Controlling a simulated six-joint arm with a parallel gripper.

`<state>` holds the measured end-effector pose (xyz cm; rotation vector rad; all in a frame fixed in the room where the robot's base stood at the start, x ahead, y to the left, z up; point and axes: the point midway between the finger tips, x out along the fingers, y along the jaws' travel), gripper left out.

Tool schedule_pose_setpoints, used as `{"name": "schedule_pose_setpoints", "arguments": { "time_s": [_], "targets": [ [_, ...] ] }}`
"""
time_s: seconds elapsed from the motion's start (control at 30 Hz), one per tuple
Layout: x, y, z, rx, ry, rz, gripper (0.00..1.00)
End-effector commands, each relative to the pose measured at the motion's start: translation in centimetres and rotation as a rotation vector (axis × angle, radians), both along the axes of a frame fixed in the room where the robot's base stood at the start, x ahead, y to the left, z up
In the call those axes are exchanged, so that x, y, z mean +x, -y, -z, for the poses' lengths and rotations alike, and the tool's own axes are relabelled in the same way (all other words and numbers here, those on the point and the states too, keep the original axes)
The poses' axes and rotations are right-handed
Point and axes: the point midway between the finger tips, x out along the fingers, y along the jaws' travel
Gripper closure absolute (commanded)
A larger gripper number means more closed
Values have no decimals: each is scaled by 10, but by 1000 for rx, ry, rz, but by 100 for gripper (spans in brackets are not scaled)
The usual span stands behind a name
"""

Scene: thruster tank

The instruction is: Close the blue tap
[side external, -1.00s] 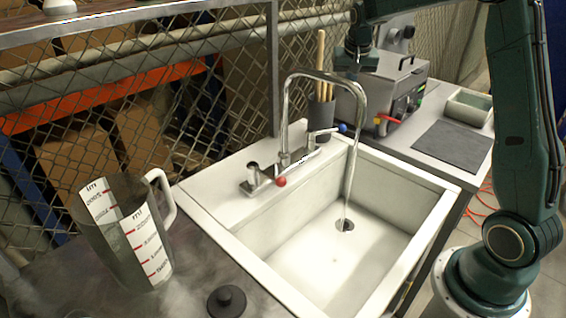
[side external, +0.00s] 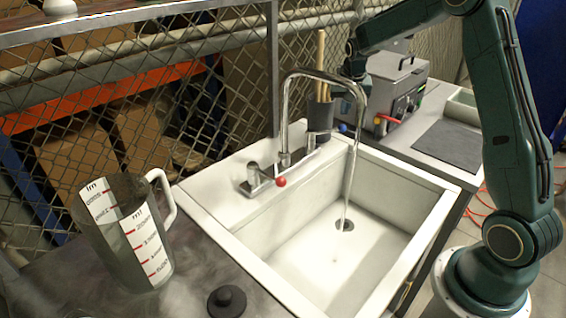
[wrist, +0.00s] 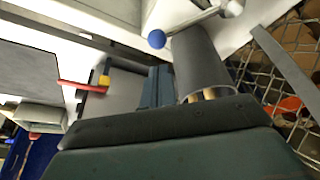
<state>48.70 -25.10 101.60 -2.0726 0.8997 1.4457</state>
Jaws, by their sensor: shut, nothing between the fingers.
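The blue tap is a chrome lever with a blue ball (side external: 343,127) at its end, on the right side of the chrome faucet (side external: 287,110). The blue ball shows near the top of the wrist view (wrist: 157,39). Water runs from the spout into the white sink. My gripper (side external: 345,107) is behind the spout, just above the blue ball, and partly hidden by it. In the wrist view my gripper (wrist: 155,75) is shut and empty, with its tip close to the ball. I cannot tell whether they touch.
A dark utensil holder (side external: 320,114) stands close beside my gripper. A metal box with red and yellow fittings (side external: 398,88) is to the right. The red tap ball (side external: 281,181), a measuring jug (side external: 125,235) and the mesh fence are left. The sink (side external: 300,240) has open room.

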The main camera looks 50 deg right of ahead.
Motion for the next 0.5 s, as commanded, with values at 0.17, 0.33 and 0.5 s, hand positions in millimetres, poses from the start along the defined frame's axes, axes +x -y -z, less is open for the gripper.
{"name": "schedule_pose_setpoints", "arguments": {
  "time_s": [0.17, 0.33, 0.5],
  "targets": [
    [6, 6, 23, 1, -1, 0, 100],
    [10, 10, 36, 1, 1, 0, 100],
    [11, 11, 42, 0, 0, -1, 100]
  ]
}}
